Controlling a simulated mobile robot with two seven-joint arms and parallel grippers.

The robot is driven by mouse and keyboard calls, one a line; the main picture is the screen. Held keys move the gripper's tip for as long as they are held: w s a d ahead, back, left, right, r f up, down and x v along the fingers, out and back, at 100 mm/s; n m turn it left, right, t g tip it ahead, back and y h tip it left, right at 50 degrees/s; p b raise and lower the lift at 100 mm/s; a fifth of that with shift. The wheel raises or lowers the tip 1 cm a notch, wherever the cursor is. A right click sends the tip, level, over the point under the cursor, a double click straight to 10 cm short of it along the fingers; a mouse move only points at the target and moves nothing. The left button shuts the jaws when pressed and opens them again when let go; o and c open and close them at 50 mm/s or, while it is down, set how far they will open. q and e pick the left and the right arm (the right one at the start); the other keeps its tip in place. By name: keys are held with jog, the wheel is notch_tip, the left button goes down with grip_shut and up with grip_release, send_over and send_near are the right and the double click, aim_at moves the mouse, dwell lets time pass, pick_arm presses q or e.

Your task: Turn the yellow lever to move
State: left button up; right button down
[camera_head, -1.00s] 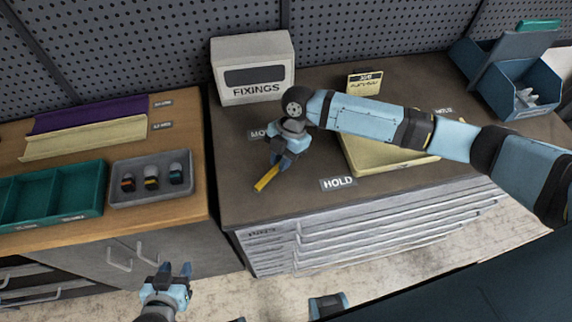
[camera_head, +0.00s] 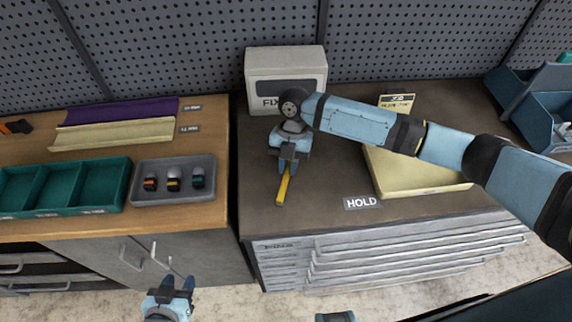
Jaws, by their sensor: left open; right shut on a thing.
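The yellow lever (camera_head: 284,186) shows as a short yellow bar over the dark countertop, pointing toward the front edge. My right gripper (camera_head: 288,167) is shut on the lever's far part, and its fingers and wrist hide whatever lies behind it. A label reading HOLD (camera_head: 362,203) is on the counter to the right of the lever. My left gripper (camera_head: 176,285) is open and empty, low in front of the grey cabinet doors.
A FIXINGS box (camera_head: 287,76) stands behind my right gripper. A yellow tray (camera_head: 420,180) lies under my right forearm. A grey tray with small knobs (camera_head: 173,196) and teal bins (camera_head: 62,190) sit on the wooden bench at left. Blue bins (camera_head: 548,110) stand at far right.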

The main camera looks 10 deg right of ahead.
dwell(0.3)
jog(key=c, duration=1.1)
grip_release()
jog(key=shift+a, duration=0.1)
jog(key=shift+r, duration=0.1)
jog(key=b+v, duration=0.1)
jog(key=v, duration=1.2)
jog(key=shift+w+r, duration=0.15)
jog(key=shift+r, duration=0.15)
